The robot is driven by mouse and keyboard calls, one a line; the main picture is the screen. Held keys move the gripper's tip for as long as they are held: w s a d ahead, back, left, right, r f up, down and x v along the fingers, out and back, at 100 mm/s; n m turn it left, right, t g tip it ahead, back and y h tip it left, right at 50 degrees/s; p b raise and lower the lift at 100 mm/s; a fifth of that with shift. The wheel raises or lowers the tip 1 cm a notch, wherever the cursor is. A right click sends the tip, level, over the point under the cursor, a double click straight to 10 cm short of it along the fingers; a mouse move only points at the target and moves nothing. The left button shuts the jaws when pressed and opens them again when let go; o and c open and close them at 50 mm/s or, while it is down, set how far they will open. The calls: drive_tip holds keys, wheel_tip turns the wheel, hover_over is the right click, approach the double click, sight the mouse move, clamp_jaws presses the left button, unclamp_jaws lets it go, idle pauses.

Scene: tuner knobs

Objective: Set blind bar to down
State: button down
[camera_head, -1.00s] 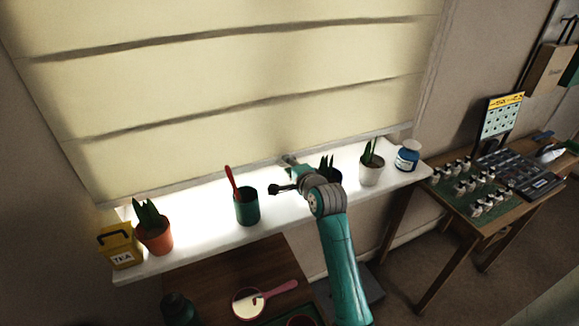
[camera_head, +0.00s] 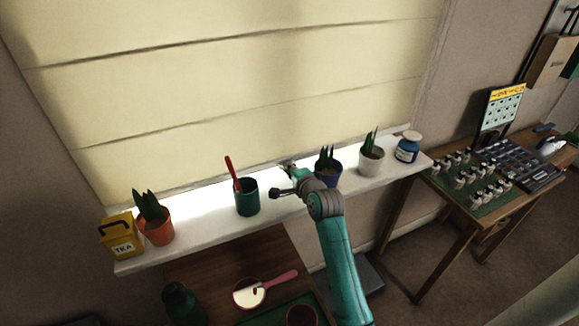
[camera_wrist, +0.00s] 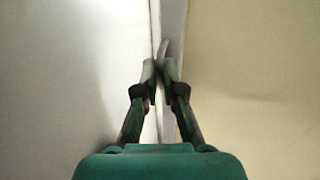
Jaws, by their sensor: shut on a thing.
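The cream roman blind (camera_head: 240,110) hangs across the window, its folds nearly flat. Its bar (camera_head: 360,141) runs along the lower edge, just above and behind the white sill. In the wrist view the pale bar (camera_wrist: 173,25) runs up the picture between the blind's fabric and a bright surface. My gripper (camera_head: 286,168) is at the middle of the bar, low over the sill. In the wrist view my gripper (camera_wrist: 160,74) has its fingers close together, shut on the bar. The fingertips hide the gripped part.
On the white sill (camera_head: 200,228) stand a green cup (camera_head: 247,199) with a red utensil, a blue pot (camera_head: 328,176) close right of my gripper, a white pot (camera_head: 371,161), a blue jar (camera_head: 407,148), an orange pot (camera_head: 157,231) and a yellow tea box (camera_head: 121,236).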

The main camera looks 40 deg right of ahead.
drive_tip(key=c, duration=1.3)
unclamp_jaws()
drive_tip(key=v, duration=1.2)
drive_tip(key=s+a+f+n+y, duration=0.1)
drive_tip(key=s+a+f+n, duration=0.3)
drive_tip(key=s+a+f, duration=0.3)
drive_tip(key=s+a+f+n, duration=0.4)
drive_tip(key=s+a+f, duration=0.1)
drive_tip(key=s+a, duration=0.35)
drive_tip(key=s+a+r+n+y, duration=0.1)
drive_tip(key=s+n, duration=0.3)
drive_tip(key=s, duration=0.4)
drive_tip(key=s+a+r+n+y, duration=0.1)
drive_tip(key=s+a+r+n, duration=0.1)
drive_tip(key=s+a+n, duration=0.2)
drive_tip(key=s+a+r+n+y, duration=0.1)
drive_tip(key=s+a+n, duration=0.2)
drive_tip(key=s, duration=0.8)
drive_tip(key=shift+s+r+n, duration=0.35)
drive_tip(key=shift+n, duration=0.65)
